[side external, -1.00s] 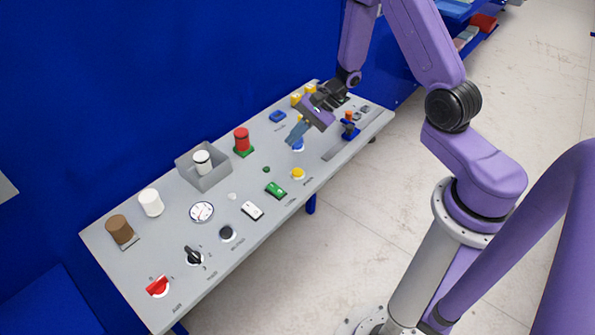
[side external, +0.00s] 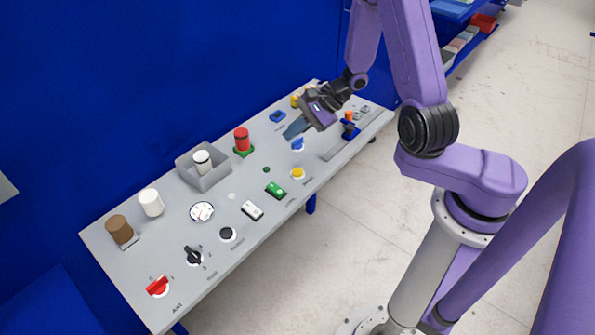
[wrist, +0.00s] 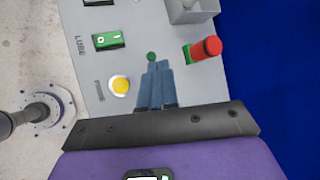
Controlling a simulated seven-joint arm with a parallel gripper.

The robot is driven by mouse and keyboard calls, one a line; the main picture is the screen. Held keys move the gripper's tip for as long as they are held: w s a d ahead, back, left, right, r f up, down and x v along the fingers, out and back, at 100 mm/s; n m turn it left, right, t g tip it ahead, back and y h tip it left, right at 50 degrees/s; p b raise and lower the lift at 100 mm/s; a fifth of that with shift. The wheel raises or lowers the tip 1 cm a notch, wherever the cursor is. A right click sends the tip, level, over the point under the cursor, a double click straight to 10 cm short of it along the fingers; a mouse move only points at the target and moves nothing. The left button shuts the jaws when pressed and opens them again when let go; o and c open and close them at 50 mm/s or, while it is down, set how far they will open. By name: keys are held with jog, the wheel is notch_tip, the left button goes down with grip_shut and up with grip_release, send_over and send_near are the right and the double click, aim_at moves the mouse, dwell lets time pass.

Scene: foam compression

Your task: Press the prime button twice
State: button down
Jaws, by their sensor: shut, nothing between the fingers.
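The prime button is a round yellow button (side external: 297,174) near the front edge of the grey panel. In the wrist view the yellow button (wrist: 121,86) sits just left of my fingertips, beside a printed label that seems to read PRIME. My gripper (side external: 288,137) is shut and empty, with blue-grey fingers held above the panel, behind the button. In the wrist view my gripper (wrist: 157,64) points past the button toward a small green dot (wrist: 151,57). The fingers look apart from the button.
A green LUBE switch (side external: 276,190) is left of the button. A red cylinder on a green base (side external: 242,140) and a grey box (side external: 203,179) stand behind. A blue knob (side external: 298,144) and an orange-topped lever (side external: 348,117) are to the right.

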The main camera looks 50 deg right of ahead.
aim_at(301, 172)
jog(key=shift+s+a+r+m+t+h, duration=0.15)
jog(key=shift+s+m, duration=0.1)
jog(key=shift+s, duration=0.25)
jog(key=shift+s+r+m+t+h, duration=0.1)
jog(key=shift+s+m, duration=0.1)
jog(key=shift+s, duration=0.3)
jog(key=shift+s+a+r+m+t+h, duration=0.15)
jog(key=shift+s+m, duration=0.1)
jog(key=shift+s, duration=0.25)
jog(key=shift+d, duration=0.1)
jog(key=shift+f, duration=0.15)
jog(key=shift+f, duration=4.25)
jog(key=shift+f, duration=0.2)
jog(key=shift+f, duration=0.25)
jog(key=shift+f, duration=0.4)
jog(key=shift+r, duration=0.85)
